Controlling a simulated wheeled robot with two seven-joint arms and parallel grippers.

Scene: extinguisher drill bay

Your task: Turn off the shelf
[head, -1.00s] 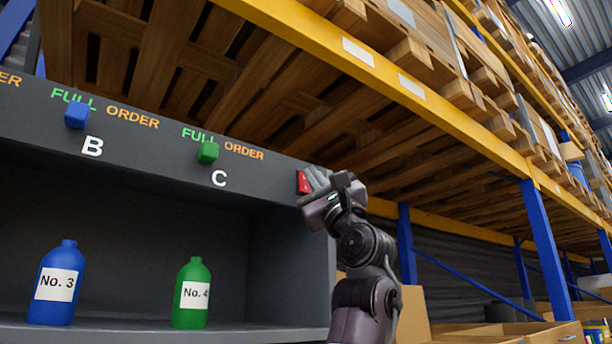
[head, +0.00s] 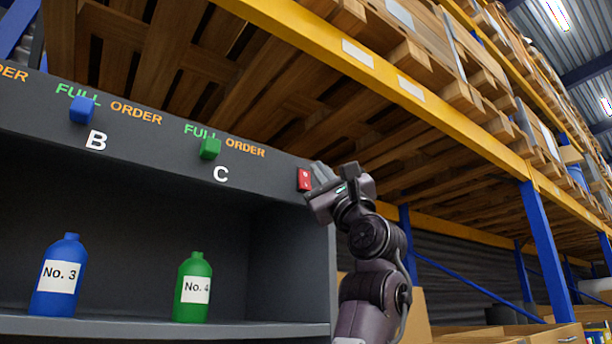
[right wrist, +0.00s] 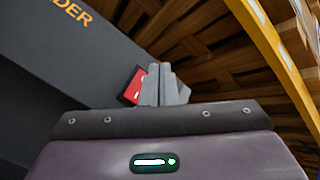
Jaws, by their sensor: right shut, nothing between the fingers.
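The dark grey shelf unit (head: 272,185) fills the left of the head view. A red rocker switch (head: 304,180) with small white marks sits at the right end of its upper front panel. My right gripper (head: 322,176) is shut and empty, just right of the switch, close to it. In the right wrist view the shut fingers (right wrist: 164,86) partly cover the right side of the red switch (right wrist: 132,87). I cannot tell whether they touch it, nor which way the rocker is tipped. The shelf's inside looks dark. My left gripper is not in view.
A blue slider (head: 82,110) above B and a green slider (head: 210,148) above C sit on the panel. A blue bottle (head: 58,277) and a green bottle (head: 193,288) stand inside. A yellow rack beam (head: 400,88) with pallets runs overhead.

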